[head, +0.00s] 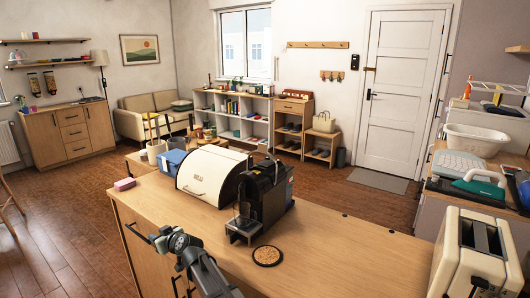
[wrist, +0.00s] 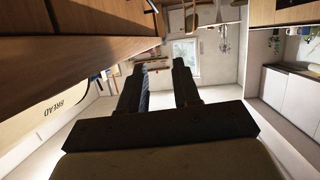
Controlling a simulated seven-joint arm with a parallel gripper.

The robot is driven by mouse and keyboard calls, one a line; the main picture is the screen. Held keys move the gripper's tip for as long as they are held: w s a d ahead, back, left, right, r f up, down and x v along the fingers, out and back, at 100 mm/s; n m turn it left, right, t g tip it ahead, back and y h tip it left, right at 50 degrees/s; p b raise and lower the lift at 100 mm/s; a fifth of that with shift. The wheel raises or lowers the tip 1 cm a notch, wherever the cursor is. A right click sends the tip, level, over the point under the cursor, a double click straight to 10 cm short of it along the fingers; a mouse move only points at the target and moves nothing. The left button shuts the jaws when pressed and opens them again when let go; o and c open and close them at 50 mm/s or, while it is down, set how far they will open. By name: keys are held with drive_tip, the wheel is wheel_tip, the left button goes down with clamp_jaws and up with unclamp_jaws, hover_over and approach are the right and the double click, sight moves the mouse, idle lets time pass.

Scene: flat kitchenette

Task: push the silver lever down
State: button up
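I cannot pick out a silver lever for certain in either view. A black coffee machine (head: 262,198) stands on the wooden counter in the head view; any lever on it is too small to tell. A cream toaster (head: 462,255) stands at the lower right, with a small dark part near its front. My gripper (wrist: 158,70) shows in the wrist view with its two dark fingers apart and nothing between them. In the head view my arm is at the counter's front left, away from both machines; its fingertips are not clear there.
A cream bread box (head: 212,174) stands left of the coffee machine and shows upside down in the wrist view (wrist: 45,110). A round dark mat (head: 267,256) and a pink sponge (head: 124,184) lie on the counter (head: 340,250). The counter between mat and toaster is mostly clear.

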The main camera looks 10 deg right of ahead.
drive_tip(key=w+d+r+t, duration=0.1)
drive_tip(key=d+r+t, duration=0.1)
drive_tip(key=d+r, duration=0.75)
drive_tip(key=w+d+r+t, duration=0.2)
drive_tip(key=d+r+t, duration=0.15)
drive_tip(key=r, duration=1.05)
drive_tip(key=w+d+r+t, duration=0.1)
drive_tip(key=d+r, duration=0.6)
drive_tip(key=r, duration=0.5)
drive_tip(key=g+y, duration=0.3)
drive_tip(key=g, duration=0.2)
approach(265, 145)
drive_tip(key=x, duration=1)
drive_tip(key=shift+w+f, duration=0.1)
drive_tip(key=shift+w, duration=0.05)
drive_tip(key=shift+c, duration=0.3)
clamp_jaws()
